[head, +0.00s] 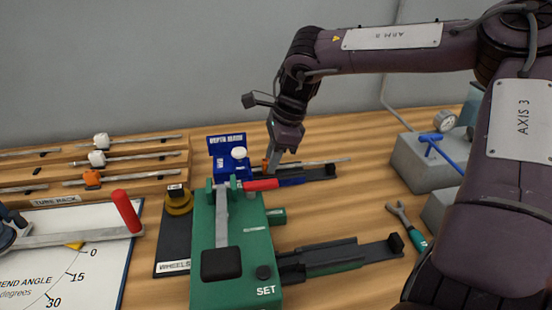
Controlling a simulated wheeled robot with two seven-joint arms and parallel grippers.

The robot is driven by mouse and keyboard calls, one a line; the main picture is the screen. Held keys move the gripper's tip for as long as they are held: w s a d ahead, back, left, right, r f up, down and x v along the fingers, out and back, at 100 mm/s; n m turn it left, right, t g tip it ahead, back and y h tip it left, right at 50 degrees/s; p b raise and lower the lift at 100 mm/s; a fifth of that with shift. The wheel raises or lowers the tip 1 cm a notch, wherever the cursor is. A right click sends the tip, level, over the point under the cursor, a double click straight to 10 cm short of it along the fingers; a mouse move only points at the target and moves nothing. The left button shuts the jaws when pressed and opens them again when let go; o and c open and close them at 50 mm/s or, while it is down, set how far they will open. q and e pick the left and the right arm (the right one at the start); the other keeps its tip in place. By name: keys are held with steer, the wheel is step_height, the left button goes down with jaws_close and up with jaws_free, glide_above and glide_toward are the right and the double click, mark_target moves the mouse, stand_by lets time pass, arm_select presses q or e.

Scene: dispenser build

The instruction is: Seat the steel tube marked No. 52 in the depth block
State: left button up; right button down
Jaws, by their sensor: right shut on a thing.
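The blue depth block (227,147) stands at the back middle, with a sign on top, a white knob and a low dark rail running right. My right gripper (273,165) is over this rail, pointing down, shut on a thin steel tube (325,161). The tube lies roughly level, along and just above or on the rail, its free end reaching right past the rail's end. A small orange piece shows beside the fingertips. The tube's left end is hidden near the block, so I cannot tell if it is seated. Its number is not readable. My left gripper is not in view.
A green bender (230,255) with a red-handled lever stands in front of the block. A wooden tube rack (150,166) with several tubes is at left, above a bend-angle board (75,278). A wrench (408,226) and a grey gauge block (425,172) are right.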

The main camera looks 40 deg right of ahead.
steer(key=shift+w+a, duration=0.15)
steer(key=shift+a, duration=0.1)
steer(key=c, duration=1.2)
jaws_free()
steer(key=shift+o, duration=0.2)
steer(key=shift+o, duration=1.3)
steer(key=shift+r+p, duration=2.7)
steer(key=shift+r, duration=0.8)
